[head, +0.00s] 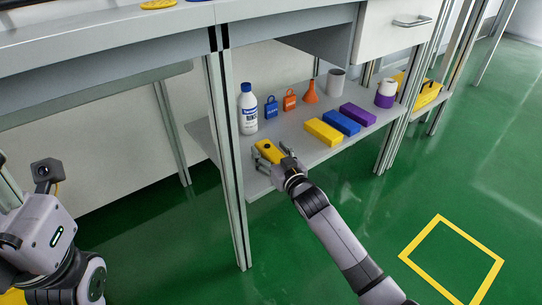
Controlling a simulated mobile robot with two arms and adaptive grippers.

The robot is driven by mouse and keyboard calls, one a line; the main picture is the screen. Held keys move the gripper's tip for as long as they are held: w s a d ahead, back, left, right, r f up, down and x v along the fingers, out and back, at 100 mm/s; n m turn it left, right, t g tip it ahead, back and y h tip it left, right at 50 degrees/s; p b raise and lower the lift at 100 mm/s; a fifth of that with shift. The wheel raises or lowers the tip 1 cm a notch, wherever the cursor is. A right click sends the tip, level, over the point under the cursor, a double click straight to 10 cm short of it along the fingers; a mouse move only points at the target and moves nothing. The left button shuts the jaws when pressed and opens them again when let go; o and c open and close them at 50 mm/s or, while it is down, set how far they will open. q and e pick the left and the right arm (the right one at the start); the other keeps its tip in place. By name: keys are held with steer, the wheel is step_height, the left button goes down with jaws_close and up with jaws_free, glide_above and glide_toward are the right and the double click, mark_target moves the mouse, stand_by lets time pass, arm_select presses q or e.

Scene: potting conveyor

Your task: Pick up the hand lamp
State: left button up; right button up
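The hand lamp (267,150), yellow with a dark round spot on top, lies on the grey lower shelf near its front left edge. My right gripper (274,160) reaches in from the lower right and is at the near end of the lamp. Its fingers are spread, one on each side of the lamp, and look open. I cannot tell if they touch it. The gripper hides the lamp's near end. My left arm shows at the lower left; its gripper is not in view.
A white bottle (248,109) stands behind the lamp. Blue (271,107) and orange (290,100) padlock-shaped items, an orange funnel (311,92), a grey cup (335,82) and yellow (323,132), blue (341,122) and purple (358,114) boxes stand further right. A table post (229,160) is close left.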

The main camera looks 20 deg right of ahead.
steer(key=c, duration=1.2)
